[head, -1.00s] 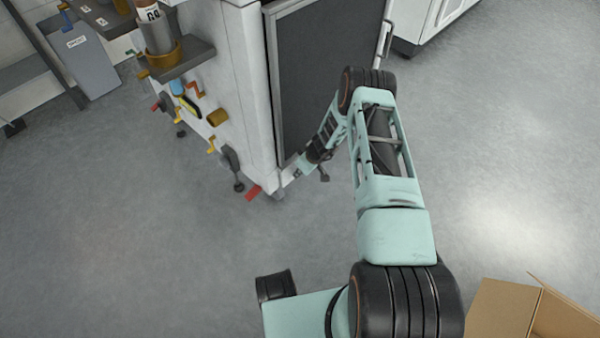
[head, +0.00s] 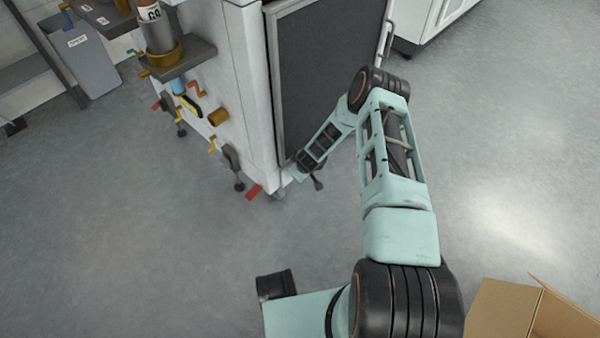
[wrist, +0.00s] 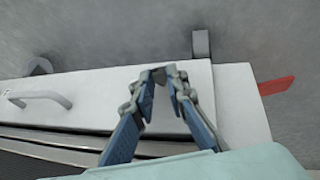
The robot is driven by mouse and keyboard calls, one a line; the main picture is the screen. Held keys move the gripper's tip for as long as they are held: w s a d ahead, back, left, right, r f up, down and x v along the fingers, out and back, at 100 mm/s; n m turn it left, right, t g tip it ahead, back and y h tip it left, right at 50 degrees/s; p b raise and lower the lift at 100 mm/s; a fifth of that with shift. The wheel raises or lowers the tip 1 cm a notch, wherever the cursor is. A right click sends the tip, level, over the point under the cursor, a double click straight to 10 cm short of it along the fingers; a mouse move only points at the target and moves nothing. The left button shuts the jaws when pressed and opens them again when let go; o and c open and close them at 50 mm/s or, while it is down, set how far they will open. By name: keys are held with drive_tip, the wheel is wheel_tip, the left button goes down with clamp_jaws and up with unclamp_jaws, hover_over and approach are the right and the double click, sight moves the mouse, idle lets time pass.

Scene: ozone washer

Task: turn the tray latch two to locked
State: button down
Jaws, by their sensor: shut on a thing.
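In the wrist view, my gripper (wrist: 170,78) has its two blue-and-grey fingers converged over a white front frame at the bottom of the machine. The fingertips are close together on a small dark grey piece (wrist: 171,69), which appears to be tray latch two. Most of it is hidden by the tips, so I cannot read its angle. In the head view my arm reaches down to the lower front corner of the white washer (head: 255,90). The fingers and latch are hidden or too small there.
A red lever (head: 254,192) sticks out at the machine's lower corner; it also shows in the wrist view (wrist: 275,86). Coloured valves and levers line the left side panel. An open cardboard box (head: 505,308) stands at lower right. The floor between is clear.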

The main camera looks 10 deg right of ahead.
drive_tip(key=shift+s+a+f+n+t+h, duration=0.25)
drive_tip(key=shift+n+t+h, duration=0.2)
drive_tip(key=shift+t+h, duration=0.9)
drive_tip(key=shift+s+a+f+n+t+h, duration=0.2)
drive_tip(key=shift+f+n+t+h, duration=0.25)
drive_tip(key=shift+t+h, duration=0.9)
drive_tip(key=shift+s+a+f+n+t+h, duration=0.2)
drive_tip(key=shift+n+t+h, duration=0.3)
drive_tip(key=shift+t+h, duration=0.8)
drive_tip(key=shift+f+h, duration=0.1)
drive_tip(key=shift+h, duration=0.2)
